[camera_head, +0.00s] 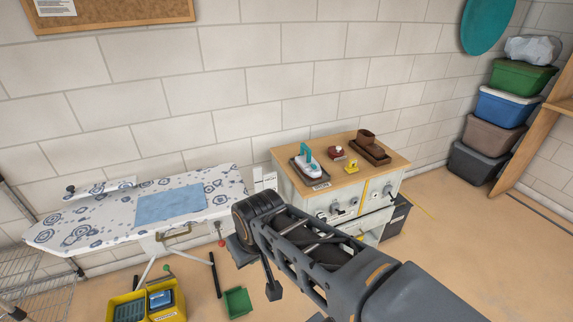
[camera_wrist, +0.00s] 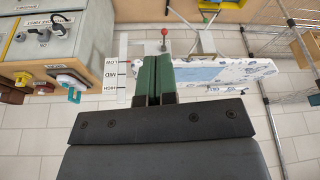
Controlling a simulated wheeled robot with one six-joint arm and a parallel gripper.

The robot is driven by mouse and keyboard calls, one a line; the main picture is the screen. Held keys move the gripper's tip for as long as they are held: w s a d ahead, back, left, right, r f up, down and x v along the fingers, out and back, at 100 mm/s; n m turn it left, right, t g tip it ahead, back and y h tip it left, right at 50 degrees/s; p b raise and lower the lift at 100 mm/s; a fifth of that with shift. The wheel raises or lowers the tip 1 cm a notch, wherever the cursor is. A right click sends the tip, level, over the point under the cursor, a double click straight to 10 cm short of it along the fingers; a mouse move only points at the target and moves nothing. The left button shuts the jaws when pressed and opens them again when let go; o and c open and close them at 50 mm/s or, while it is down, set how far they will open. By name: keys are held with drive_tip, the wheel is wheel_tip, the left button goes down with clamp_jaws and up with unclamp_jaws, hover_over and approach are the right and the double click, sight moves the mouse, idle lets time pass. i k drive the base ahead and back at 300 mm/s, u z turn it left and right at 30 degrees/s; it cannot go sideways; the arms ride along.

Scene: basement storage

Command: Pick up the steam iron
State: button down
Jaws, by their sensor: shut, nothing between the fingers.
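The steam iron (camera_head: 309,163) is white with a teal handle and stands in a dark tray (camera_head: 305,173) at the left end of a wood-topped cabinet. In the wrist view, which appears upside down, the iron (camera_wrist: 68,79) shows at the left with its teal handle downward in the picture. My gripper (camera_wrist: 156,58) has its two green fingers together, with nothing between them. It is apart from the iron, off to one side, with the ironing board beyond it. In the head view my arm extends in front of the cabinet and the fingers are not clear.
The wooden top (camera_head: 343,145) also holds a red item (camera_head: 336,152), a small yellow item (camera_head: 351,166) and brown blocks in a tray. A patterned ironing board (camera_head: 105,214) stands left. Yellow and green bins (camera_head: 237,302) are on the floor. Stacked tubs (camera_head: 508,107) stand at right.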

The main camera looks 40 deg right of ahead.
sight(303, 162)
drive_tip(key=z, duration=0.05)
drive_tip(key=k, duration=0.5)
drive_tip(key=z, duration=1.9)
drive_tip(key=i, duration=1.6)
drive_tip(key=u, duration=1.9)
drive_tip(key=i, duration=0.5)
